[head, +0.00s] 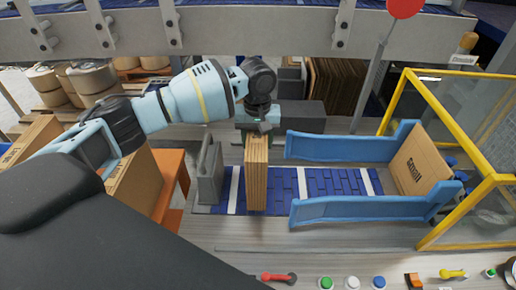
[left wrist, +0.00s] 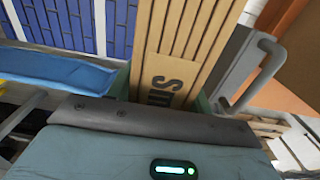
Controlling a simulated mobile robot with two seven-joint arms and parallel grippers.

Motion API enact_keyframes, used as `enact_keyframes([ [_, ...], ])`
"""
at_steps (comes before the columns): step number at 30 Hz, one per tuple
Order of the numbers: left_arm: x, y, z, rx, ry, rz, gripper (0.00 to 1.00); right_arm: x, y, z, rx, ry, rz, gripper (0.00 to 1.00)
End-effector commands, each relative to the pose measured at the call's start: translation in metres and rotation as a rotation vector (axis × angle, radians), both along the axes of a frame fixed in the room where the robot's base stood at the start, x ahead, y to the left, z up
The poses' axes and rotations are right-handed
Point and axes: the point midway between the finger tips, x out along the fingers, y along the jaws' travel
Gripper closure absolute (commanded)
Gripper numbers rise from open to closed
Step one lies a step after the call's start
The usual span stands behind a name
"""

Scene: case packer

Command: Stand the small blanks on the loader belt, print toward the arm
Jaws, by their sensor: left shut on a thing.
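My left gripper (head: 257,128) is shut on the upper part of a bundle of brown cardboard blanks (head: 257,185). The bundle is upright over the left part of the blue loader belt (head: 312,183); I cannot tell whether its lower edge touches the belt. In the left wrist view the bundle (left wrist: 190,40) sits between the jaws, edges side by side, with dark print low on it. A printed blank (head: 418,165) stands tilted at the belt's right end, between the blue guides. My right gripper is not in view.
Blue side guides (head: 350,147) flank the belt's right half. A grey bracket (head: 209,172) stands at its left end. More cardboard (head: 135,182) stands on an orange stand (head: 172,180) at left. A yellow-framed guard (head: 480,150) stands at right. Buttons (head: 326,282) line the front edge.

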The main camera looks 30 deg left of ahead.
Motion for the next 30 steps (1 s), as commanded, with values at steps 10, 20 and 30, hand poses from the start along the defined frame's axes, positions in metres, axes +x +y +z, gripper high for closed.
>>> enact_keyframes([
  [10,0.001,0.000,-0.036,0.000,0.001,0.000,1.00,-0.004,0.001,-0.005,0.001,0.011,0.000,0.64],
  [20,0.001,0.000,-0.038,0.000,0.000,0.000,1.00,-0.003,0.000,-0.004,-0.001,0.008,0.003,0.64],
  [30,0.001,0.000,-0.039,0.000,0.002,0.000,0.27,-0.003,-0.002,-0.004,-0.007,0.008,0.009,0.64],
])
